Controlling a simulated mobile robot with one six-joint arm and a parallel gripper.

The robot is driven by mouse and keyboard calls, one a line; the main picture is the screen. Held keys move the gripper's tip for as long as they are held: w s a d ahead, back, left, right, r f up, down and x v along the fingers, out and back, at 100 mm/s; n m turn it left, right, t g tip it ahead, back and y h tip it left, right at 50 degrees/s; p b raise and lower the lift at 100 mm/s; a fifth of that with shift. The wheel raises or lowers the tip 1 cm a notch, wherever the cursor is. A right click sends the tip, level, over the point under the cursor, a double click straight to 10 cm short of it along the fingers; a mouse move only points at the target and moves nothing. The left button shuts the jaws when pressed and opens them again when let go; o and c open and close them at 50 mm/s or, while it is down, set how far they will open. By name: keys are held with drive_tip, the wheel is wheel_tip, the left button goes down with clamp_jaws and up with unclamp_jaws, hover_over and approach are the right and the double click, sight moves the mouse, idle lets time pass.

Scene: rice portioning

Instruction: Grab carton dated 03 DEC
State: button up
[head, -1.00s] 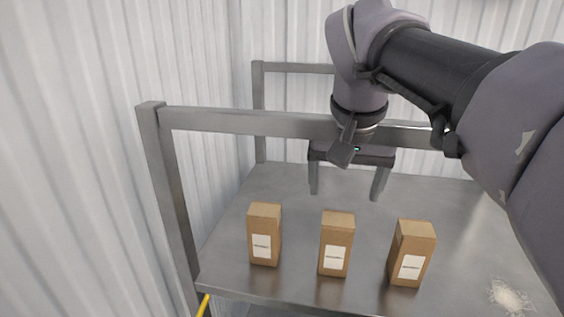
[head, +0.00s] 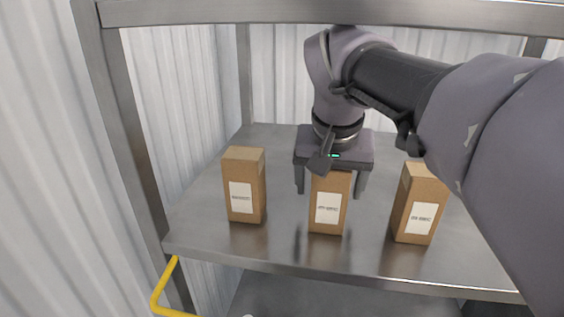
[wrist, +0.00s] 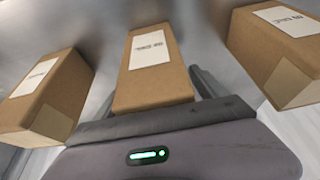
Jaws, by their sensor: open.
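Three brown cartons with white labels stand upright on a metal shelf (head: 285,247): a left carton (head: 231,164), a middle carton (head: 327,226) and a right carton (head: 408,230). Each label appears to end in DEC; the day numbers are too blurred to read surely. My gripper (head: 330,192) is open at the upper part of the middle carton, one finger on each side. The palm hides its top in the head view. In the wrist view the middle carton (wrist: 152,88) lies between the fingers; contact cannot be seen.
The outer cartons stand apart from the middle one, with bare shelf between. A metal rail (head: 250,12) crosses above the shelf, and a post (head: 128,120) stands at its left. A yellow bar (head: 163,284) is below the shelf at left.

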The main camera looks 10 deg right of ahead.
drive_tip(key=shift+s+a+r, duration=0.2)
drive_tip(key=shift+s+r, duration=0.25)
drive_tip(key=shift+s, duration=0.35)
drive_tip(key=c, duration=0.6)
drive_tip(key=shift+s, duration=0.25)
drive_tip(key=c, duration=0.3)
drive_tip(key=shift+w+d+f, duration=0.1)
drive_tip(key=shift+w+f, duration=0.05)
drive_tip(key=shift+w, duration=0.4)
drive_tip(key=c, duration=0.8)
clamp_jaws()
